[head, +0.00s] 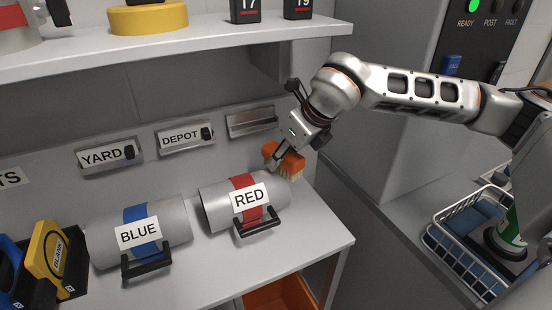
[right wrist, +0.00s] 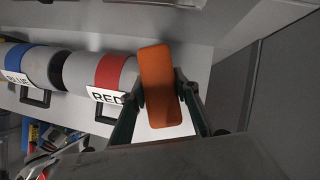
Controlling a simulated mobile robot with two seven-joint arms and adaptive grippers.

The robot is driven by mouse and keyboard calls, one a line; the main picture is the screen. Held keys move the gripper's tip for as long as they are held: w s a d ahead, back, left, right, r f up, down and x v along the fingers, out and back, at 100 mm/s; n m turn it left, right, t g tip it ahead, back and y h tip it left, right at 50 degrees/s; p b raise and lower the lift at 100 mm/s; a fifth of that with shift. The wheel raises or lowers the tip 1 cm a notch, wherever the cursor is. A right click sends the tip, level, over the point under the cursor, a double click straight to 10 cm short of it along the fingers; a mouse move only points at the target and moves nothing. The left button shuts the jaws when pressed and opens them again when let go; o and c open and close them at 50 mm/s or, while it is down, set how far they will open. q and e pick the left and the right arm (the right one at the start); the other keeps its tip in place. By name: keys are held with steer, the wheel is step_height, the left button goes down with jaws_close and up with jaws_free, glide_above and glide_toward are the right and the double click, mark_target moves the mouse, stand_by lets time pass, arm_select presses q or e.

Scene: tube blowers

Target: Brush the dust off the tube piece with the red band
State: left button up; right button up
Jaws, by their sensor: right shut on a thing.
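The tube piece with the red band (head: 217,205) lies on its side on the grey counter, with a RED label and a black handle facing front. It also shows in the right wrist view (right wrist: 82,72). My right gripper (head: 281,155) is shut on an orange brush (head: 289,160) with pale bristles pointing down. The brush (right wrist: 160,84) is just past the right end of the red-banded tube, near the counter's back. I cannot tell whether the bristles touch anything. No dust is clearly visible on the tube. My left gripper is not in view.
A tube with a blue band (head: 177,219) lies left of the red one. A yellow BLANK piece (head: 47,262) stands further left. A shelf (head: 190,40) hangs above. A wire basket (head: 455,262) stands at right. The counter's right end (head: 325,235) is clear.

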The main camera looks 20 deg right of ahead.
mark_target(246, 176)
steer(key=shift+f, duration=0.15)
steer(key=shift+s+a+f, duration=0.1)
steer(key=shift+s+a, duration=0.05)
steer(key=shift+a, duration=1.7)
steer(key=shift+s+a+b, duration=0.1)
steer(key=shift+a+b, duration=0.3)
steer(key=shift+a, duration=1.75)
steer(key=shift+r+p, duration=1.4)
steer(key=shift+r, duration=1.8)
step_height(246, 176, up, 3)
steer(key=shift+r+p, duration=0.1)
steer(key=shift+p, duration=0.55)
